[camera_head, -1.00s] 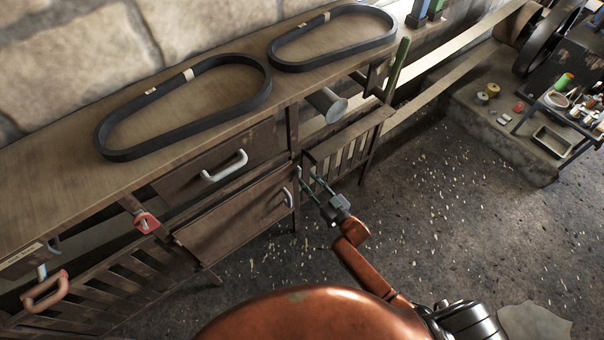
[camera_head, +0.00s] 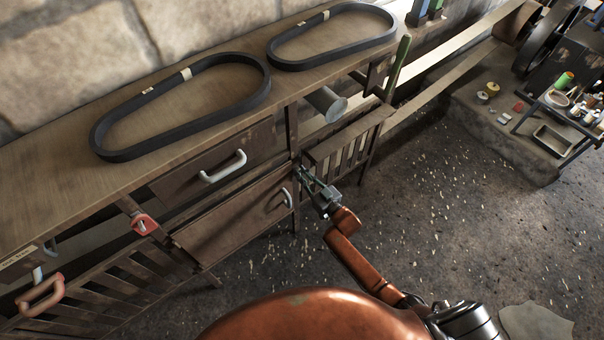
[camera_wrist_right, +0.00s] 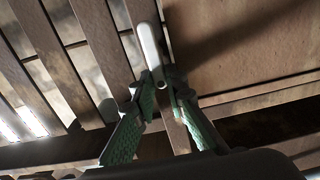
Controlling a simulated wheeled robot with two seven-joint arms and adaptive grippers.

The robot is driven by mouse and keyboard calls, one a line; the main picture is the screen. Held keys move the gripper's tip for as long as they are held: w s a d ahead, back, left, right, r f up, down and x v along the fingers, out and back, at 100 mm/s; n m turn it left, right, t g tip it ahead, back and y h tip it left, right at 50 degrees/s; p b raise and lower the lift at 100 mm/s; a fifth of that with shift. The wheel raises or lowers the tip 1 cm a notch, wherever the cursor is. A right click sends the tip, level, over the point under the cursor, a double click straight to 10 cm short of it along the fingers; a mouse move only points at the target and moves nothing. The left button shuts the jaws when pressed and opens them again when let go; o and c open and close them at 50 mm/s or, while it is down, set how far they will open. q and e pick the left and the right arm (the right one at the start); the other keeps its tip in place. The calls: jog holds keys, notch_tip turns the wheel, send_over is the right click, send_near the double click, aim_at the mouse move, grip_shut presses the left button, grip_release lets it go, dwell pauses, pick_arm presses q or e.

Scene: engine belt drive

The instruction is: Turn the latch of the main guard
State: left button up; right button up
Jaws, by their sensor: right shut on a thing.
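My right gripper (camera_head: 301,173) is at the front of the wooden bench, by the post between a plain panel door (camera_head: 235,222) and a slatted guard (camera_head: 345,150). In the right wrist view, my right gripper (camera_wrist_right: 161,82) has its green-padded fingers closed around the end of a pale metal latch bar (camera_wrist_right: 148,45). The bar stands nearly upright in that picture, between the slats on the left and a plain panel on the right. In the head view the fingers hide the latch. My left gripper is not in view.
Two black belts (camera_head: 100,142) lie on the bench top (camera_head: 45,175). A white drawer handle (camera_head: 223,168) and a red latch (camera_head: 144,224) are on the bench front. A grey cylinder (camera_head: 328,104) sticks out above the slatted guard.

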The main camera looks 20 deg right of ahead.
aim_at(291, 176)
grip_shut()
jog(key=n, duration=0.2)
jog(key=a+n, duration=0.1)
jog(key=n, duration=0.1)
jog(key=shift+s+f+p, duration=0.1)
jog(key=shift+s+p, duration=0.1)
jog(key=shift+p, duration=0.1)
jog(key=n, duration=0.2)
jog(key=f+n+b, duration=0.1)
jog(key=n, duration=0.2)
jog(key=a+n, duration=0.1)
jog(key=n, duration=0.2)
jog(key=shift+s+a+f+b, duration=0.1)
jog(key=shift+s+f+b, duration=0.2)
jog(key=shift+b, duration=0.1)
jog(key=n+b, duration=0.1)
jog(key=n, duration=0.1)
jog(key=f+n+b, duration=0.1)
jog(key=n, duration=0.2)
jog(key=shift+a, duration=0.15)
jog(key=shift+b, duration=0.3)
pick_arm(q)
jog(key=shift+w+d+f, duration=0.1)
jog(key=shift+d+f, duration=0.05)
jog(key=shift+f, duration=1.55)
pick_arm(e)
jog(key=shift+n, duration=0.6)
